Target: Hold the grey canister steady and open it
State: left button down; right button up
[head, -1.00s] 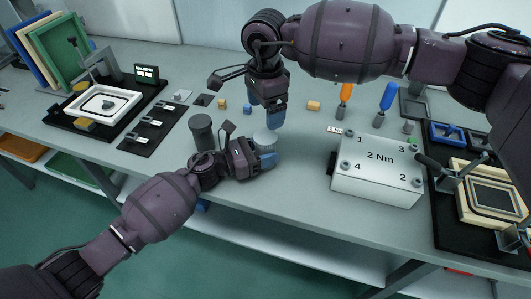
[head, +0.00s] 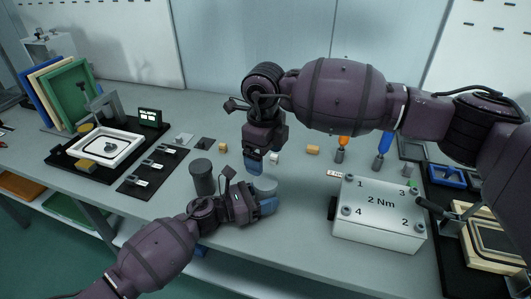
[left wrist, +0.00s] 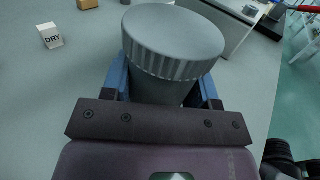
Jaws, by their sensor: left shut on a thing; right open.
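The grey canister (left wrist: 170,50) with its ribbed lid fills the middle of the left wrist view, its lid on. It stands upright, and in the head view its pale top (head: 264,183) shows beside my left gripper (head: 262,203). My left gripper is shut on the canister's body below the lid; its blue fingers show on both sides in the left wrist view. My right gripper (head: 253,164) is open and points down, just behind and above the canister in the picture, apart from the lid as far as I can tell.
A darker grey cylinder (head: 202,178) stands left of the canister. A white box (head: 378,218) marked 2 Nm is to the right. Small blocks, one a white cube (left wrist: 51,36) marked DRY, lie behind. Screwdrivers (head: 384,147) stand at the back right.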

aim_at(266, 181)
jog(key=m, duration=2.9)
jog(key=shift+d, duration=0.1)
jog(key=shift+f, duration=4)
